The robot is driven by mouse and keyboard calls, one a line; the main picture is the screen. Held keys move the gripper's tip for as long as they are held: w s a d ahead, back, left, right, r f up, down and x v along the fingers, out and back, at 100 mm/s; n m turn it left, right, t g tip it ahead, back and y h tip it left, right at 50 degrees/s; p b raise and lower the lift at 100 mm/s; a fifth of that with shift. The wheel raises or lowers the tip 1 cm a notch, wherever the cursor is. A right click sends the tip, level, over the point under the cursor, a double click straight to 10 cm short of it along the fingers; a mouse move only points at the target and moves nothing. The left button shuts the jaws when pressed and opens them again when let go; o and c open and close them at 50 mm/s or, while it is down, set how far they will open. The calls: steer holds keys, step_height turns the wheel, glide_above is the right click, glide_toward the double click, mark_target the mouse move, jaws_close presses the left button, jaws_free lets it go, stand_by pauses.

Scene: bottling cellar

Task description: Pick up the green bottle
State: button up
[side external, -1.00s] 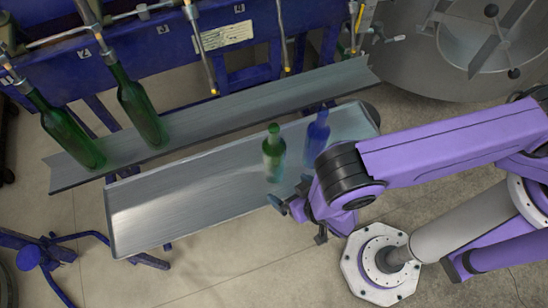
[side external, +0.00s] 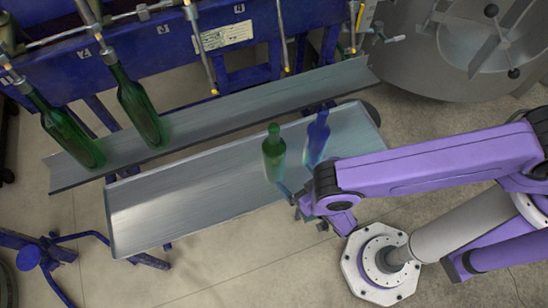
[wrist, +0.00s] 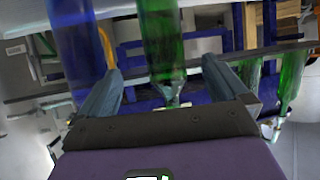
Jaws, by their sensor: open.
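The green bottle (side external: 273,155) stands upright on the lower metal shelf, just left of a blue bottle (side external: 316,140). My gripper (side external: 288,191) is at the shelf's front edge, close below the green bottle; the arm partly hides its jaws. In the wrist view my gripper (wrist: 162,66) is open, its two fingers spread apart. There the green bottle (wrist: 160,35) appears inverted and lines up with the gap between the fingers. I cannot tell whether either finger touches it. The blue bottle (wrist: 72,45) is just outside the left finger.
The lower metal shelf (side external: 165,208) is bare on its left. Behind it, a second metal shelf (side external: 230,110) holds two green bottles (side external: 65,132) (side external: 140,108) under the blue filling machine (side external: 160,40). A steel vat (side external: 425,55) stands at the back right.

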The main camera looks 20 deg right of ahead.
mark_target(280, 165)
steer(key=shift+a+x, duration=0.1)
steer(key=shift+x, duration=2.65)
steer(key=shift+a+x, duration=0.15)
steer(key=shift+x, duration=2.6)
steer(key=shift+s, duration=0.1)
steer(key=c, duration=1.4)
